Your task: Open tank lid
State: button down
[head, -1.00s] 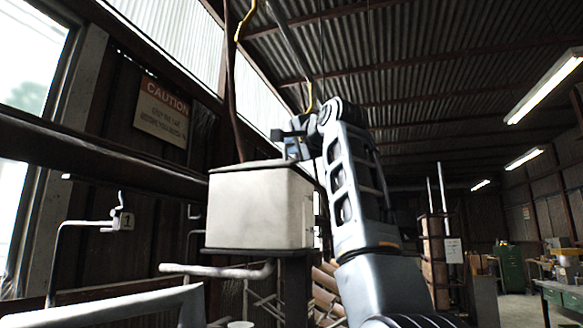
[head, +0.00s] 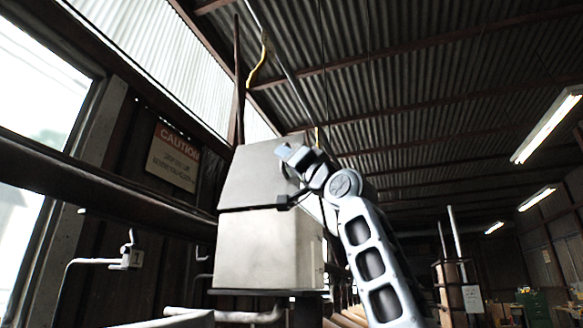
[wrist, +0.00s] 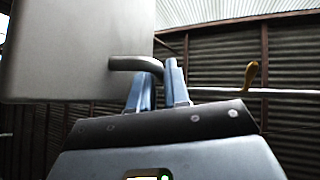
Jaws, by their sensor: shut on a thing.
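The tank (head: 265,250) is a pale grey box in the middle of the head view. Its flat grey lid (head: 253,178) is tilted up steeply above it, and the lid also fills the upper left of the wrist view (wrist: 70,50). A bent grey handle (wrist: 134,63) sticks out from the lid's side. My gripper (wrist: 160,80) is shut on this handle, with one blue finger on each side of it. In the head view my arm reaches the lid from the right. The tank's inside is hidden from this low angle.
A caution sign (head: 174,158) hangs on the dark wall at left. A yellow hook (wrist: 251,75) shows at right in the wrist view. The space right of my arm looks open.

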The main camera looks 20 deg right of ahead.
jog(key=shift+s+a+f+n+g+y+b, duration=0.1)
jog(key=shift+s+a+n+g+y, duration=0.1)
jog(key=shift+n+y, duration=0.4)
jog(key=shift+s+a+f+n+g+y+b, duration=0.15)
jog(key=shift+s+n+g+y, duration=0.1)
jog(key=shift+n+y, duration=0.4)
jog(key=shift+s+a+n+g+y+b, duration=0.1)
jog(key=shift+s+a+n+g+y, duration=0.1)
jog(key=shift+n+y, duration=0.4)
jog(key=c, duration=1.2)
grip_release()
jog(key=shift+o, duration=0.2)
jog(key=b+v, duration=0.2)
jog(key=v, duration=0.5)
jog(key=shift+s+d+f, duration=0.15)
jog(key=shift+s+f, duration=0.1)
jog(key=shift+f, duration=0.05)
